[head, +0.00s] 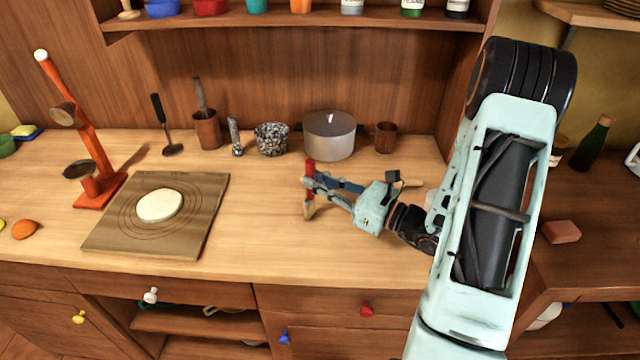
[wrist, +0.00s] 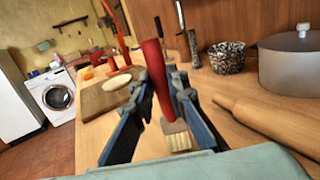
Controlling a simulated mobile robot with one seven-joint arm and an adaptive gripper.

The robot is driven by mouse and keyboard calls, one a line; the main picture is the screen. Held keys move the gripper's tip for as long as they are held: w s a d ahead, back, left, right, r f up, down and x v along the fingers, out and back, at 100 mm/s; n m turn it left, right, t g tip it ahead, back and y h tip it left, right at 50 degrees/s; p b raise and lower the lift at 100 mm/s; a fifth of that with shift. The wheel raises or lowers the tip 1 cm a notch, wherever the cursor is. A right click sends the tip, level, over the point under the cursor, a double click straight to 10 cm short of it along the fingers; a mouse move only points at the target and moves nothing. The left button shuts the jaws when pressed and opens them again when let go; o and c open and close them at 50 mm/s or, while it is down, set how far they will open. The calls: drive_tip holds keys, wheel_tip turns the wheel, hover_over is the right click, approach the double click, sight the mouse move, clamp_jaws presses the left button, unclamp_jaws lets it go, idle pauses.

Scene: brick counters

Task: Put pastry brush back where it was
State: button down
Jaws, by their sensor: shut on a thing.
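My gripper (head: 312,187) is shut on the pastry brush, above the wooden counter in the middle of the head view. The brush has a red handle (head: 310,167) that points up and pale bristles (head: 309,210) that point down. In the wrist view the red handle (wrist: 153,68) stands between the two blue fingers, with the square pale bristles (wrist: 178,140) below. I cannot tell whether the bristles touch the counter.
Left on the counter (head: 262,225) are a board (head: 205,222) with dough (head: 160,205) and an orange stand (head: 85,120). Behind stand a granite mortar (head: 272,139), a metal pot (head: 330,135) and a brown cup (head: 386,137). A rolling pin (wrist: 265,120) lies close to my gripper.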

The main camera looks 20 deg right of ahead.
drive_tip(key=shift+f, duration=0.1)
drive_tip(key=c, duration=1.9)
unclamp_jaws()
drive_tip(key=b+v, duration=0.1)
drive_tip(key=v, duration=1.1)
drive_tip(key=shift+r, duration=0.2)
drive_tip(key=shift+a, duration=0.1)
